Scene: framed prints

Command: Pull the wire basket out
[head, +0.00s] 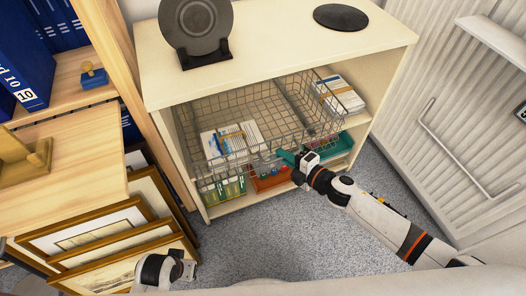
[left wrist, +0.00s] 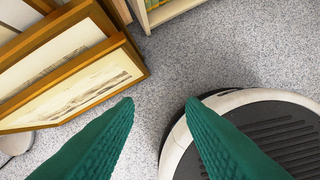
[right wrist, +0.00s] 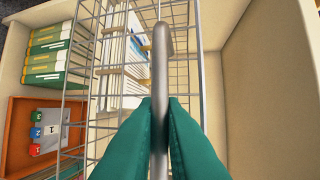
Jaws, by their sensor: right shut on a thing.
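The wire basket (head: 258,112) sits on the upper level of the cream cabinet and sticks out past its front edge. It holds bundled papers (head: 232,140). In the right wrist view my right gripper (right wrist: 160,105) has its green fingers shut on a grey metal bar at the front of the wire basket (right wrist: 180,12). In the head view the right gripper (head: 286,156) is at the basket's front. My left gripper (left wrist: 160,100) is open and empty above the carpet, near the framed prints (left wrist: 75,85). Its fingertips are hidden in the head view.
The cabinet (head: 270,50) carries a dark plate on a stand (head: 196,28) and a black disc (head: 340,17). An orange tray (head: 270,178) and green boxes (head: 222,190) are below the basket. Framed prints (head: 110,240) lean at left. Carpet is free before the cabinet.

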